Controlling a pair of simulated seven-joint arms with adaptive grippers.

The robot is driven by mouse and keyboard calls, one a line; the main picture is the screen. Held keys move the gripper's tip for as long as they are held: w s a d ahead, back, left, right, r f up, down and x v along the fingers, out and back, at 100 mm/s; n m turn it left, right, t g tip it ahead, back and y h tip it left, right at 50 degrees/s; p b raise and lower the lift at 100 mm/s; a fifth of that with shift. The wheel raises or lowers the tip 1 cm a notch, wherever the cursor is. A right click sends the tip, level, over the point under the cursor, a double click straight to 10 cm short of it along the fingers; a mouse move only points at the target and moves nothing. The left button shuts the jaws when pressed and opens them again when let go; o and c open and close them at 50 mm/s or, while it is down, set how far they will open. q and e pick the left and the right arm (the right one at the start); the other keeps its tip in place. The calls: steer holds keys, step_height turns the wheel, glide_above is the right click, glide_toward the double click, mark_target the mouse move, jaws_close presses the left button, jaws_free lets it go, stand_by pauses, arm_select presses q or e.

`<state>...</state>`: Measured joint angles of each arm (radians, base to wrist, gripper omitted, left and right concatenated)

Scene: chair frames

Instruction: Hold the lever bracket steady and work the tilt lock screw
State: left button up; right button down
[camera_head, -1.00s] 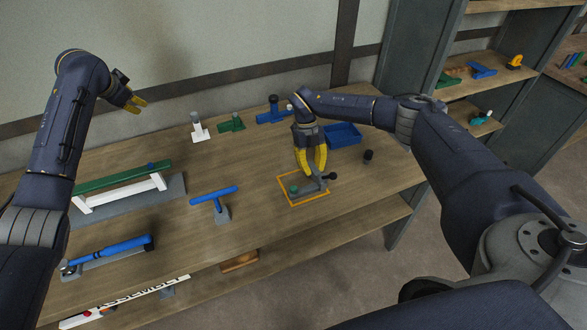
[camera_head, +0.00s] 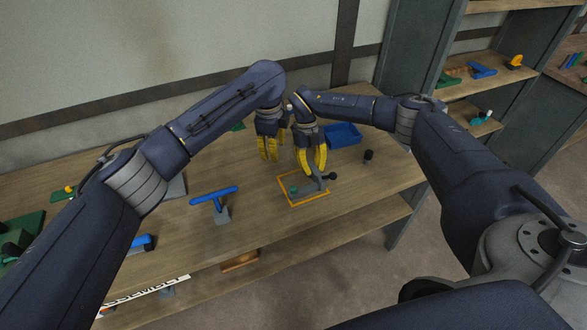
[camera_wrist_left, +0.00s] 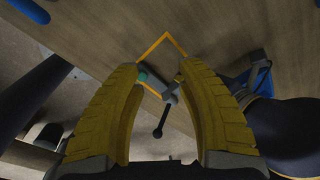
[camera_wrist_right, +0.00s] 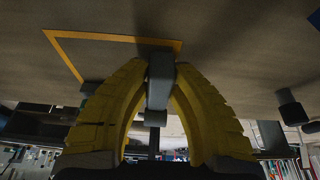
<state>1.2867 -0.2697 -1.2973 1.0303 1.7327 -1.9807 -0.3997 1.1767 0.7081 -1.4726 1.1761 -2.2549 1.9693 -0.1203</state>
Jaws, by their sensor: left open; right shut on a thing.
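The grey lever bracket (camera_head: 321,180) stands at the right side of the orange outlined square (camera_head: 306,205) on the table, with a dark round knob (camera_head: 332,176) at its right end. My right gripper (camera_head: 314,170) is shut on the bracket; the right wrist view shows its grey upright (camera_wrist_right: 160,82) between the yellow fingers. A small green round piece, seemingly the tilt lock screw (camera_head: 294,189), lies low inside the square; it also shows in the left wrist view (camera_wrist_left: 143,77). My left gripper (camera_head: 268,155) is open and empty above the table, left of the right gripper.
A blue bin (camera_head: 343,135) stands behind the right gripper. A blue T-shaped part (camera_head: 214,197) stands left of the square. A small dark cylinder (camera_head: 368,156) stands to the right. The two wrists are close together. The table's front middle is clear.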

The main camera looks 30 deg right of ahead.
arm_select(q)
steer(key=m+g, duration=0.1)
steer(key=m, duration=0.1)
glide_above(293, 188)
steer(key=shift+y, duration=0.4)
step_height(293, 188, down, 4)
steer(key=shift+f, duration=0.1)
steer(key=shift+s+f, duration=0.15)
steer(key=shift+f, duration=0.45)
steer(key=shift+o, duration=0.3)
step_height(293, 188, down, 8)
steer(key=shift+r, duration=0.1)
jaws_close()
steer(key=shift+c, duration=2)
jaws_free()
